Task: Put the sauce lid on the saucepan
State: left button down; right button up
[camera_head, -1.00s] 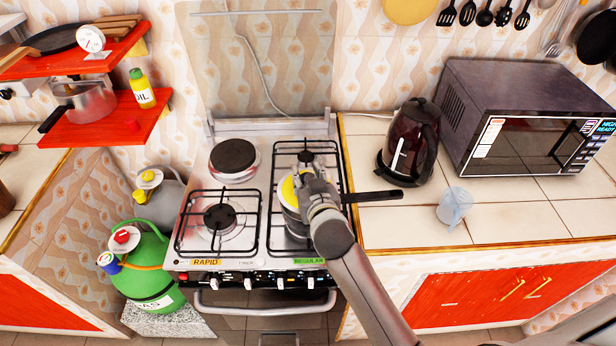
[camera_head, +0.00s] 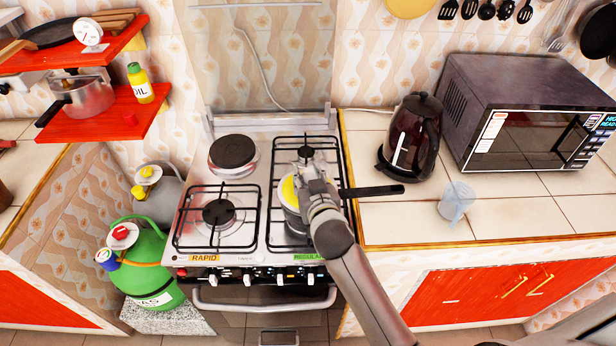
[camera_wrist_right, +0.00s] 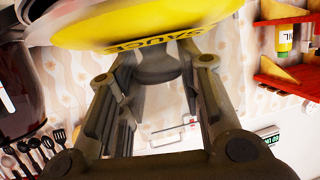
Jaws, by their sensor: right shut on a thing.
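The saucepan (camera_head: 293,219) is on the front right burner of the stove, its dark handle (camera_head: 372,191) pointing right. The yellow sauce lid (camera_head: 287,191) is over the saucepan's top, partly hidden by my right gripper (camera_head: 313,180). I cannot tell whether the lid rests on the rim or hovers just above it. In the right wrist view the lid (camera_wrist_right: 150,31) shows its "SAUCE" lettering, and its dark knob (camera_wrist_right: 158,68) is between the fingers of my right gripper (camera_wrist_right: 162,70), which is shut on it. My left gripper is not in view.
The kettle (camera_head: 411,138), a clear cup (camera_head: 456,203) and the microwave (camera_head: 538,113) stand on the right counter. Red shelves (camera_head: 105,118) hold another pot (camera_head: 85,96) and an oil bottle (camera_head: 140,85). The other burners (camera_head: 219,213) are empty.

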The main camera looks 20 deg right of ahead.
jog(key=shift+f, duration=0.3)
dwell(0.4)
jog(key=o, duration=1.3)
jog(key=shift+f, duration=0.1)
jog(key=shift+s, duration=0.1)
